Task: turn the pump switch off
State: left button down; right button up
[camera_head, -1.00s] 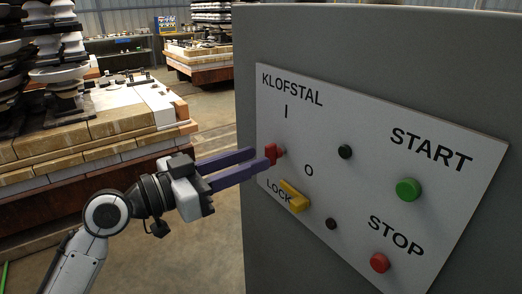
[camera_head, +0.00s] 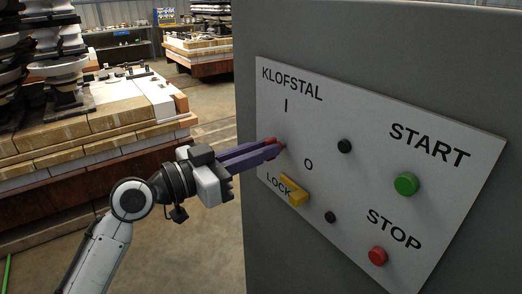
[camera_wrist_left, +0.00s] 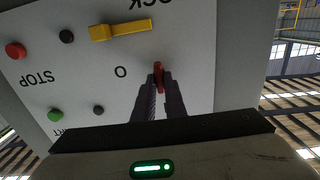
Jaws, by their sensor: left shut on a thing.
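The red pump switch (camera_head: 271,141) sits on the white panel (camera_head: 375,165), below the I mark and left of the O mark. My left gripper (camera_head: 274,148) comes in from the left with its two long purple fingers close together on the switch. In the left wrist view the red switch (camera_wrist_left: 158,70) shows between the fingertips (camera_wrist_left: 159,79). The fingers are shut on it and hide part of it. My right gripper is not in view.
A yellow lock lever (camera_head: 294,191) is just below the switch. A green start button (camera_head: 406,184), a red stop button (camera_head: 377,256) and two black knobs are farther right. The panel is on a grey cabinet (camera_head: 400,40). Loaded pallets (camera_head: 90,120) stand at left.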

pick_arm(q)
jog(key=m+b, duration=0.3)
jog(key=m, duration=0.3)
jog(key=m+b, duration=0.4)
jog(key=m, duration=0.2)
jog(key=m+b, duration=0.3)
jog(key=m, duration=0.2)
jog(key=shift+s+d+f+m+b, duration=0.2)
jog(key=shift+f+m+b, duration=0.1)
jog(key=shift+m, duration=0.1)
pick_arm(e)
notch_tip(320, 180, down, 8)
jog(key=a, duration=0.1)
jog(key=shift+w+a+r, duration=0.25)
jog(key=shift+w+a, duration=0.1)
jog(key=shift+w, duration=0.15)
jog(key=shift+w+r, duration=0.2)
pick_arm(q)
jog(key=c, duration=1.8)
grip_release()
jog(key=shift+c, duration=0.2)
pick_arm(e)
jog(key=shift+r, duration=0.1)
